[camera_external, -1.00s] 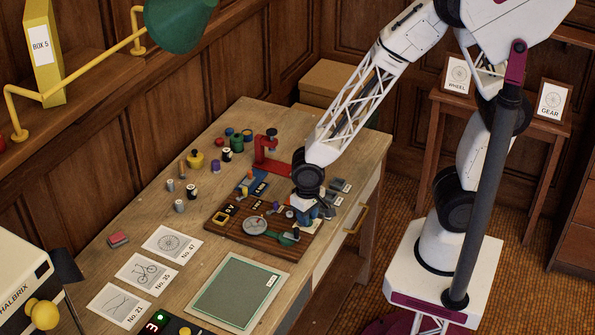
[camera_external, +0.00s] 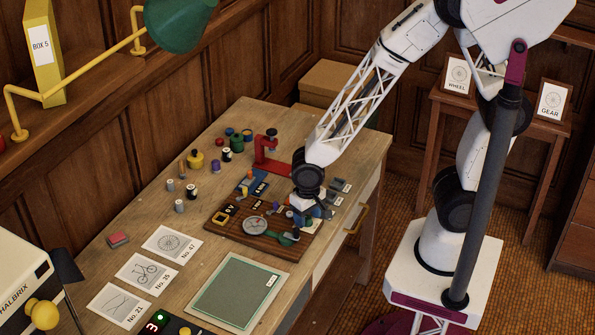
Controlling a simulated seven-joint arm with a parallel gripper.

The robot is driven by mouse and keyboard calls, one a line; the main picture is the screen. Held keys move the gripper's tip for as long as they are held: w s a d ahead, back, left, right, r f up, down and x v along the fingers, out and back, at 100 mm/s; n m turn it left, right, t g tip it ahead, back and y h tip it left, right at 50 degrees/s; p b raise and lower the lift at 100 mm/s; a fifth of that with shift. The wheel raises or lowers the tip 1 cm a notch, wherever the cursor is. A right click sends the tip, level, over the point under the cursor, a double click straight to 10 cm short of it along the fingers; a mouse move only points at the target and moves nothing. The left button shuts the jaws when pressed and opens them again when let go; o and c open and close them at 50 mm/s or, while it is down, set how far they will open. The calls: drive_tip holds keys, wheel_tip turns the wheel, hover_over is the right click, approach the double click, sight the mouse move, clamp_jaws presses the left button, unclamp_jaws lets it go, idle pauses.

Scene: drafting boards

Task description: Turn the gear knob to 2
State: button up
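A dark wooden board (camera_external: 231,230) on the table carries a round grey dial (camera_external: 255,225), a green-handled part (camera_external: 287,238) and small labelled plates. My gripper (camera_external: 304,217) points down over the right part of this board, close to its surface. A blue part shows beside its fingers. I cannot tell which piece on the board is the gear knob; the fingers and whatever lies between them are too small and partly hidden by my wrist. A green digit 3 (camera_external: 156,321) shows on a dark box at the bottom edge.
A red stand (camera_external: 265,159) stands behind the board. Several jars and small pots lie to its left. A green mat (camera_external: 236,292) and picture cards (camera_external: 172,244) lie in front. A yellow lamp arm (camera_external: 88,70) with green shade hangs above left.

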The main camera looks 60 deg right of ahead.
sight(308, 217)
drive_tip(key=shift+r, duration=0.1)
drive_tip(key=shift+r, duration=3.8)
drive_tip(key=shift+d+r, duration=0.2)
drive_tip(key=shift+r, duration=0.05)
drive_tip(key=s+d+r+n+t, duration=0.1)
drive_tip(key=s+d+r+n, duration=0.1)
drive_tip(key=s+d+r, duration=0.3)
drive_tip(key=s+d+r+n+t, duration=0.1)
drive_tip(key=s+d+r, duration=0.5)
drive_tip(key=d+r, duration=0.7)
wheel_tip(308, 217, up, 2)
drive_tip(key=shift+s+d+r+n+t, duration=0.15)
drive_tip(key=shift+d+n+t, duration=0.15)
drive_tip(key=shift+n, duration=0.4)
